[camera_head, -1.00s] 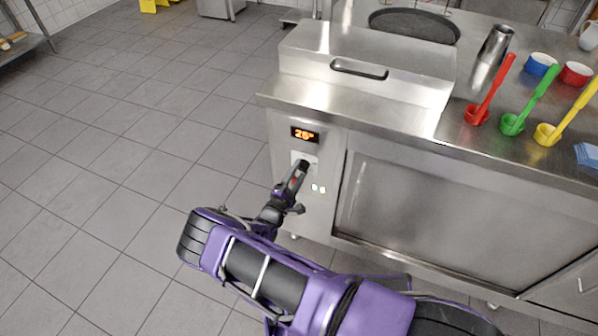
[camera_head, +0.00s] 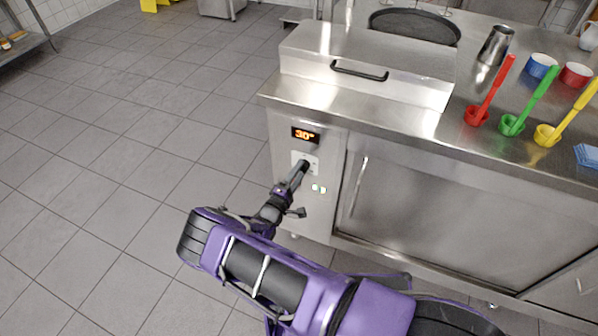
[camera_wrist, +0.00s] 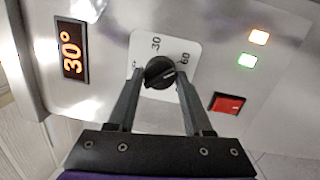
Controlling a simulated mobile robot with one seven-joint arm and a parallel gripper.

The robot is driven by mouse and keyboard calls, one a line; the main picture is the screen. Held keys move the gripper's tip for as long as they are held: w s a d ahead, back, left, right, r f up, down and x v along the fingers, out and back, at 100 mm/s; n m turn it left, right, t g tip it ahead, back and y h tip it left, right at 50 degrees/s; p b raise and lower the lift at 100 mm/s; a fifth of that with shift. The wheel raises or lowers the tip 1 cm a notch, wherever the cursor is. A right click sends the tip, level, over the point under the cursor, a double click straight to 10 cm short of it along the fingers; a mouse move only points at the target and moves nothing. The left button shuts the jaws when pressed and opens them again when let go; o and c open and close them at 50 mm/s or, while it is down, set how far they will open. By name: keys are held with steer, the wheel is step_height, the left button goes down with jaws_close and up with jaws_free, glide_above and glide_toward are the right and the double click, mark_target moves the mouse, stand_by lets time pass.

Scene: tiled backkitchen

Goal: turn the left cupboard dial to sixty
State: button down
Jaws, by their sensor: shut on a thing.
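The left cupboard dial (camera_wrist: 159,73) is a black round knob on a white plate marked 30 and 60, seen in the wrist view. My gripper (camera_wrist: 160,80) is shut on the dial, one finger on each side. In the head view my gripper (camera_head: 302,168) reaches the white dial plate (camera_head: 312,158) on the cupboard's left panel and hides most of the dial. The orange display (camera_head: 304,135) above it reads 30°; the same display (camera_wrist: 73,51) shows sideways in the wrist view.
A red switch (camera_wrist: 227,103) and two small lit lamps (camera_wrist: 254,49) sit near the dial. The steel counter (camera_head: 370,120) overhangs the panel. Red, green and yellow ladles (camera_head: 513,122) stand on it at the right. The tiled floor at left is clear.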

steer(key=shift+c, duration=1.6)
jaws_free()
steer(key=v, duration=1.7)
steer(key=shift+s, duration=0.25)
steer(key=shift+a, duration=0.1)
